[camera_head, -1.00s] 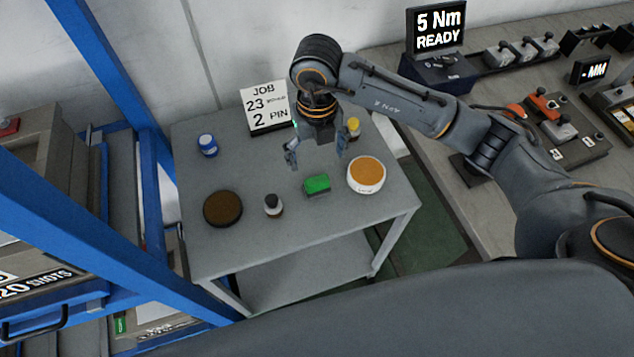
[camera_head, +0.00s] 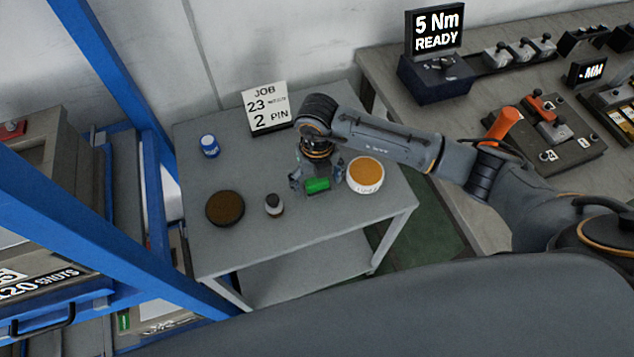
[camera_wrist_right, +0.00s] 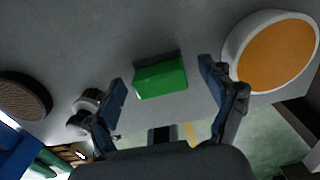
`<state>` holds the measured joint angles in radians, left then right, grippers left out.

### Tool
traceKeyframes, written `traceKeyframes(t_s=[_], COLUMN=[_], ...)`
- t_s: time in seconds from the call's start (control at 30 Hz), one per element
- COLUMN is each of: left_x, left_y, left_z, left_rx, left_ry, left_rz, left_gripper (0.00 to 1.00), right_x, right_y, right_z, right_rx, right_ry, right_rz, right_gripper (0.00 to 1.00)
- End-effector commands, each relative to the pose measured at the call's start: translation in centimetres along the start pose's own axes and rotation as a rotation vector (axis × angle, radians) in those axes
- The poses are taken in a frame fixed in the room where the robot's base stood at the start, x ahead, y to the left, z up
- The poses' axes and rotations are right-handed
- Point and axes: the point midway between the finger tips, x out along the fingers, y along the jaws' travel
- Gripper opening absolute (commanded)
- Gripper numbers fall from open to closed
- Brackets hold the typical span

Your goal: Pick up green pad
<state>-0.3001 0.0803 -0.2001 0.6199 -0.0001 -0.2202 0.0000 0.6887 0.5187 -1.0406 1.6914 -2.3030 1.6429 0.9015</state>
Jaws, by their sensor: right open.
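The green pad (camera_head: 317,186) is a small green block with a dark underside, lying on the grey table. My right gripper (camera_head: 316,178) is low over the table at the pad, with one finger to the left of it and one to the right. In the right wrist view the green pad (camera_wrist_right: 161,78) shows between the two open fingers of the gripper (camera_wrist_right: 166,88), with a gap on each side. I see no contact between fingers and pad. My left gripper is not in view.
A white tub with an orange top (camera_head: 366,174) stands close right of the right finger. A small dark-capped bottle (camera_head: 273,205) and a round brown pad (camera_head: 225,208) are to the left. A blue-and-white jar (camera_head: 209,146) and a job sign (camera_head: 266,107) stand further back.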

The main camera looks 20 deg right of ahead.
Motion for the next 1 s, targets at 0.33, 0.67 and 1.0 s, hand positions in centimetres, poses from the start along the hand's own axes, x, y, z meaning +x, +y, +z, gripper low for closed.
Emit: traceKeyframes(t_s=[0.33, 0.67, 1.0], left_x=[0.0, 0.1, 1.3], left_y=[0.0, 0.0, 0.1], left_z=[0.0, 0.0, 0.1], left_rx=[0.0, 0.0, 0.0], left_ry=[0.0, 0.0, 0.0], left_rz=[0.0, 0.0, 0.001], left_gripper=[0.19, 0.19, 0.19], right_x=[0.0, -0.2, -4.3], right_y=[0.0, 0.0, 0.3], right_z=[0.0, 0.1, -0.9], right_rx=[0.001, 0.001, -0.004], right_ry=[0.0, -0.001, -0.005], right_rz=[0.0, 0.0, 0.003], right_gripper=[0.22, 0.2, 0.2])
